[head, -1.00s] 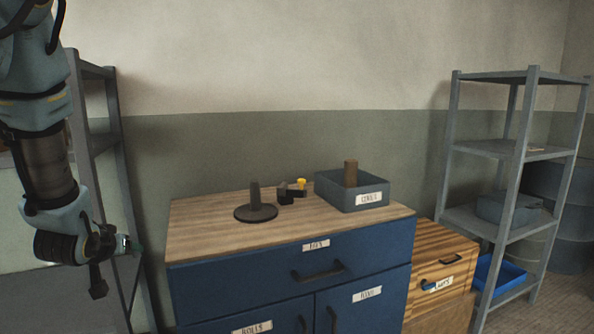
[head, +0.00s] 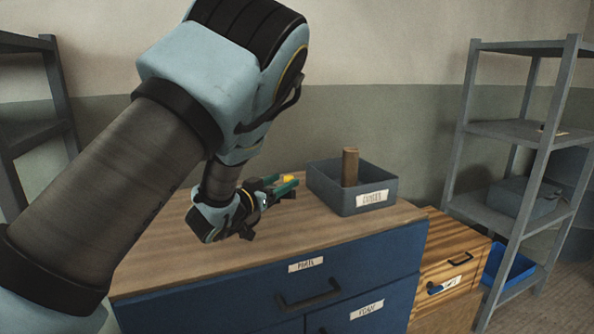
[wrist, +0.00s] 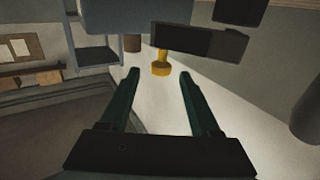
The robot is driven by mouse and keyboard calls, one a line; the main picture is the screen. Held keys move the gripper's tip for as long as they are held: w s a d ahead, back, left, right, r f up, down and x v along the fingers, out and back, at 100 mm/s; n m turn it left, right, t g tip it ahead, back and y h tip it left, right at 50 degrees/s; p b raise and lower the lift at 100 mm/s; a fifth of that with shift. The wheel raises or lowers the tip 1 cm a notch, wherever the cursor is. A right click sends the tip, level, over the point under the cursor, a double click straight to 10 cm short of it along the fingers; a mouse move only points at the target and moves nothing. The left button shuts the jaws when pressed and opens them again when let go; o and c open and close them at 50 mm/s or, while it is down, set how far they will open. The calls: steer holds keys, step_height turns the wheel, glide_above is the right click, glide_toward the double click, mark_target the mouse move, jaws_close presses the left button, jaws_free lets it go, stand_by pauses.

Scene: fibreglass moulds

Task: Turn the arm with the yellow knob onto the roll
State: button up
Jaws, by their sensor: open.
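The yellow knob (head: 289,178) shows just past my gripper (head: 284,188) over the wooden cabinet top. In the wrist view the knob (wrist: 161,69) lies between the tips of my open gripper (wrist: 159,74), apart from both fingers. Dark blocks beside the knob, seen in the wrist view (wrist: 187,39), look like parts of its arm; the rest of that arm is hidden in the head view. The dark upright post on a round base is hidden behind my arm in the head view. No roll is clearly recognisable on it.
A grey labelled bin (head: 348,203) with a brown cylinder (head: 350,166) standing in it is just right of my gripper. A blue drawer cabinet (head: 270,285) carries the wooden top. Wooden boxes (head: 452,262) and a grey shelf rack (head: 545,140) stand to the right.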

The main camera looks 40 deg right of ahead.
steer(key=w+d+p, duration=0.1)
steer(key=d, duration=0.5)
steer(key=shift+w+d+p, duration=0.2)
steer(key=shift+d+p, duration=0.1)
steer(key=shift+p, duration=0.1)
jaws_close()
stand_by(1.0)
